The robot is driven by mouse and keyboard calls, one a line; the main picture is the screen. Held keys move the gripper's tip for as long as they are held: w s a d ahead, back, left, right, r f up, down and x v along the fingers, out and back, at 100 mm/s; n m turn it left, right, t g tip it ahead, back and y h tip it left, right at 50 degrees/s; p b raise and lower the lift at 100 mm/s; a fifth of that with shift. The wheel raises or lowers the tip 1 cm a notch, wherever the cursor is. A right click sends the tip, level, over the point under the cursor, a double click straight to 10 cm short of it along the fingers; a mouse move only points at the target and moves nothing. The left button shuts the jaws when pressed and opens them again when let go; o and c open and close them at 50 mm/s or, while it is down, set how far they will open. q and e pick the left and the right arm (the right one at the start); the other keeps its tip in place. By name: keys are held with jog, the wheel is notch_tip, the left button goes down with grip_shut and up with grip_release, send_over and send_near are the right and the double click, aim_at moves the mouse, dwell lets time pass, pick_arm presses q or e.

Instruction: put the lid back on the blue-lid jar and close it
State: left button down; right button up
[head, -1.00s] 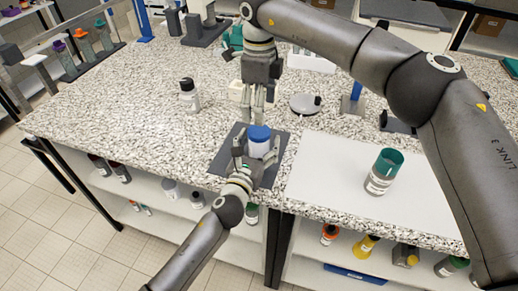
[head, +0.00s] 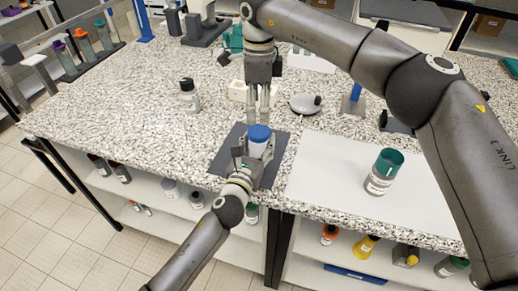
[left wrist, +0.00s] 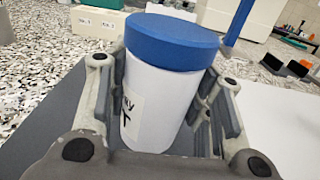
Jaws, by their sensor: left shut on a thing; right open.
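The white jar (head: 257,150) stands upright on a dark grey mat (head: 222,163), with its blue lid (head: 259,132) resting on top. In the left wrist view the jar (left wrist: 152,100) has a label, and the lid (left wrist: 170,40) covers its mouth; I cannot tell whether it is screwed tight. My left gripper (left wrist: 165,115) is shut around the jar's body from the front, one finger on each side. My right gripper (head: 263,117) points down above and just behind the lid. It is open and holds nothing; the gap to the lid is hard to judge.
A teal-topped jar (head: 385,167) stands on the white board (head: 325,180) at the right. A small dark-capped bottle (head: 189,96) stands to the left. A round grey device (head: 305,103) and a cream box (head: 238,90) are behind.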

aim_at(259, 131)
jog(key=n, duration=0.5)
jog(key=shift+n, duration=0.3)
jog(key=n, duration=0.8)
jog(key=shift+n, duration=0.4)
jog(key=n, duration=0.5)
jog(key=shift+f, duration=0.1)
jog(key=shift+f, duration=3.95)
jog(key=shift+c, duration=0.3)
